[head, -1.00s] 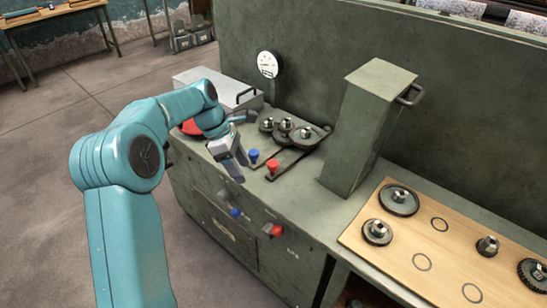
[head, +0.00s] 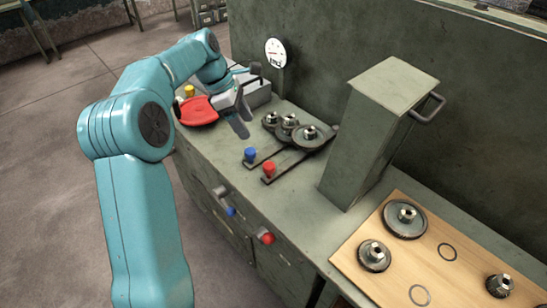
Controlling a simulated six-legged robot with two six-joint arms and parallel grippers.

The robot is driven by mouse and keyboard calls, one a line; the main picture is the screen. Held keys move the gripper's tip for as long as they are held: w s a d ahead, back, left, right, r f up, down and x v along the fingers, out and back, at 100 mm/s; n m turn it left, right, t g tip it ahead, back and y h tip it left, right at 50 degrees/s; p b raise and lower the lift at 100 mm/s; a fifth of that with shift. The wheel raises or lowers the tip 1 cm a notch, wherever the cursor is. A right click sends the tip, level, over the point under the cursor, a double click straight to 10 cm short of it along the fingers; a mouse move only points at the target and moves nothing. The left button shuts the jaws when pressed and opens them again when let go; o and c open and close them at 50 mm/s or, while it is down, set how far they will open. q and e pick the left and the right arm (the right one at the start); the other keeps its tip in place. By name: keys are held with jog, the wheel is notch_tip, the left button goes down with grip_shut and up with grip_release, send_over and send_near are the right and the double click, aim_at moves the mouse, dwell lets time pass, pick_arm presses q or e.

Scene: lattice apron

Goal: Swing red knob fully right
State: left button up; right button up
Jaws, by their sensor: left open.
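A red knob (head: 268,170) stands at the near end of a dark flat bar on the cabinet top. The bar runs back right toward the gears (head: 310,133). A blue knob (head: 250,154) stands just left of it on a similar bar. Another red knob (head: 266,238) sticks out of the cabinet's front face, with a blue one (head: 231,211) to its left. My left gripper (head: 241,118) is open and empty, above the cabinet top behind and left of the upper knobs, apart from them. My right gripper is not in view.
A red round dish (head: 197,112) and a yellow knob (head: 189,91) are at the left end. A grey box (head: 258,97) and a gauge (head: 276,53) stand behind the gripper. A tall green box (head: 370,125) and a wooden board (head: 434,282) with gears are to the right.

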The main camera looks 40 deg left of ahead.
aim_at(269, 165)
pick_arm(q)
jog(key=x, duration=1)
jog(key=b+x, duration=0.1)
jog(key=x, duration=0.4)
jog(key=shift+s+d+f, duration=0.3)
jog(key=shift+d+f, duration=0.05)
jog(key=shift+w, duration=0.1)
